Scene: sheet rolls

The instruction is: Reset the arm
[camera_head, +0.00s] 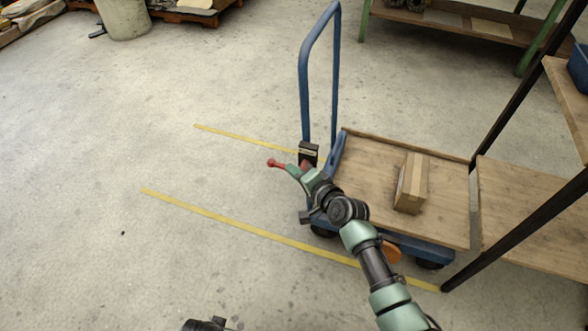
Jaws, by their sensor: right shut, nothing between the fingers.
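My right arm reaches up from the lower right in the head view. Its gripper (278,164), with red at the fingertips, is shut and empty. It is in front of the blue handle side of a cart (345,215); I cannot tell how far apart they are. My left gripper is not in view; only a small dark part shows at the bottom edge.
The cart has a wooden deck with a cardboard box (412,182) on it. A shelf rack (530,215) with black posts stands close on the right. Yellow floor lines (240,229) run left from the cart. The concrete floor (90,200) at left is clear.

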